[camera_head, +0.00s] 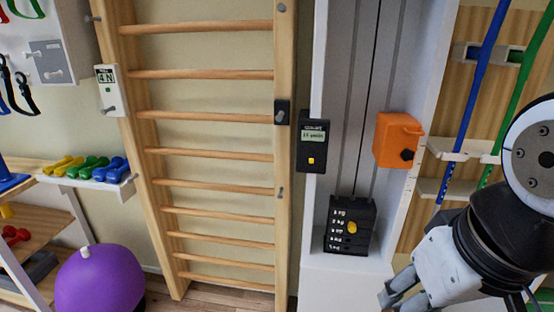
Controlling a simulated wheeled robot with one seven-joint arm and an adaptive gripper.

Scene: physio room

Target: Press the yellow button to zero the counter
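The counter (312,145) is a small black box with a grey-green display, fixed to the left edge of the white column. Its yellow button (311,160) sits below the display, and nothing covers it. The display shows small text that I cannot read surely. My gripper (394,300) is at the lower right, below and to the right of the counter and well apart from it. Its grey fingers point left and down near the bottom edge of the picture. I cannot tell how far apart the fingertips are. Nothing shows held in them.
A black weight stack (349,243) with a yellow knob (352,228) stands below the counter. An orange box (397,139) juts out at the column's right. Wooden wall bars (205,154) are to the left. Blue and green poles (473,97) hang at right. A purple ball (100,283) lies lower left.

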